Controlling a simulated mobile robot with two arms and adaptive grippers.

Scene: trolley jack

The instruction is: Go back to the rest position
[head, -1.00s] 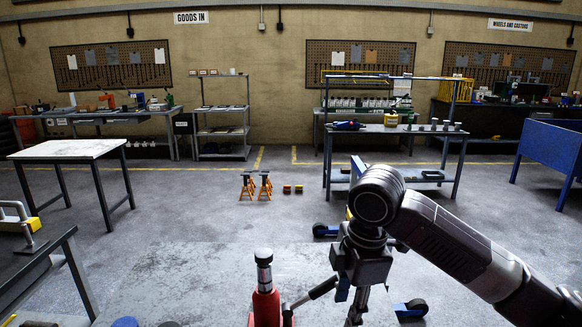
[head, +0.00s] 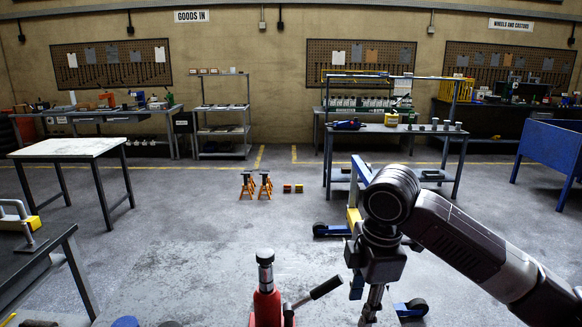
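The red jack (head: 266,304) stands at the bottom centre of the head view, with a black and silver top. Its lever (head: 318,291) slants up to the right and ends in a thick dark grip. My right gripper (head: 369,308) hangs downward to the right of the lever's end, apart from it in the picture. Its fingers are seen edge-on and partly cut off by the bottom edge, so their opening is unclear. Nothing is seen held in it. My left gripper is not in view.
A blue wheeled frame (head: 331,230) stands behind my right arm. A dark bench (head: 36,262) is at the left, and a light-topped table (head: 66,149) lies beyond it. Orange axle stands (head: 248,186) sit on the floor further back. The floor in the middle is open.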

